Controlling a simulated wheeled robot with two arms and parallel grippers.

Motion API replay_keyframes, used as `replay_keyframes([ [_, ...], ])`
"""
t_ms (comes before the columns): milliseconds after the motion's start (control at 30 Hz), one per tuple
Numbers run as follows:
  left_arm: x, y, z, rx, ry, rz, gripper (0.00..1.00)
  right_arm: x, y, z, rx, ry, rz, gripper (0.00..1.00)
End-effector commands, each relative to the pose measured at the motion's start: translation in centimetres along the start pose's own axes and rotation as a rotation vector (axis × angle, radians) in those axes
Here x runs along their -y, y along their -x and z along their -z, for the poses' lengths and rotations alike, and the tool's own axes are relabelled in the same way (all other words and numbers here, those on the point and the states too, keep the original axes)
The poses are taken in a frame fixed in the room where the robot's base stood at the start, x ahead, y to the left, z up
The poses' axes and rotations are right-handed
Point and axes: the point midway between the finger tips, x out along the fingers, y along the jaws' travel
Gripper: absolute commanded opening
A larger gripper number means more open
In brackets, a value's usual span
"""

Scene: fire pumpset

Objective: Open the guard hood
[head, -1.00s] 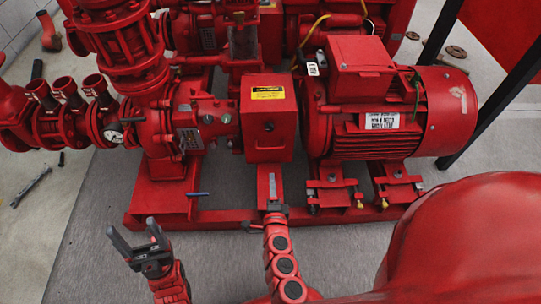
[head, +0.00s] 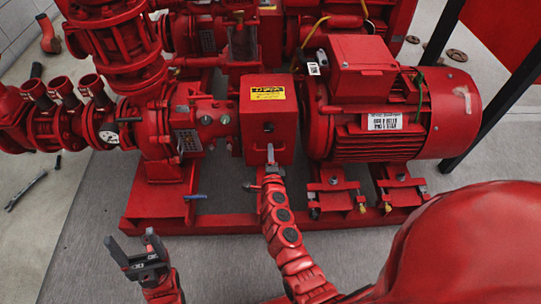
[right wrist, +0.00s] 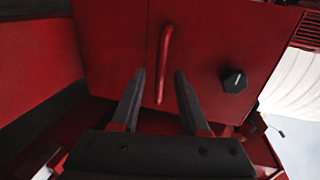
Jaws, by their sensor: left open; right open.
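The guard hood (head: 262,112) is a red box with a yellow label on top, between the pump and the motor. In the right wrist view, the hood's front face (right wrist: 200,40) carries a thin red vertical handle (right wrist: 165,55) and a black knob (right wrist: 234,80) to its right. My right gripper (head: 271,158) is at the hood's lower front. In the right wrist view, its open fingers (right wrist: 159,75) stand on both sides of the handle's lower part; I cannot tell how deep the handle sits between them. My left gripper (head: 130,238) is open and empty, in front of the base frame at lower left.
The motor (head: 400,112) stands right of the hood and the pump casing (head: 165,130) left. The red base frame (head: 225,218) runs along the front. A blue-handled lever (head: 195,197) sticks out there. A dark tool (head: 27,190) lies on the floor at left.

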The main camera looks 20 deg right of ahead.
Motion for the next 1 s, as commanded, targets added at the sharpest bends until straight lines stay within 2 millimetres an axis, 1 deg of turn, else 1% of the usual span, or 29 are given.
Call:
replay_keyframes([
  [67, 0.01, -0.02, 0.0, 0.0, 0.0, 0.0, 0.71, 0.0, 0.02, -0.01, 0.0, 0.0, 0.0, 0.45],
  [100, 0.01, -0.02, 0.0, 0.0, 0.0, 0.0, 0.71, 0.02, 0.02, -0.01, 0.0, 0.0, 0.0, 0.41],
  [333, 0.01, -0.02, 0.0, 0.0, 0.0, 0.001, 0.71, 0.01, 0.03, -0.03, 0.0, 0.0, 0.0, 0.0],
  [1000, 0.01, -0.01, 0.01, 0.0, 0.0, 0.001, 0.71, -0.02, 0.04, -0.05, 0.001, 0.0, 0.0, 0.0],
])
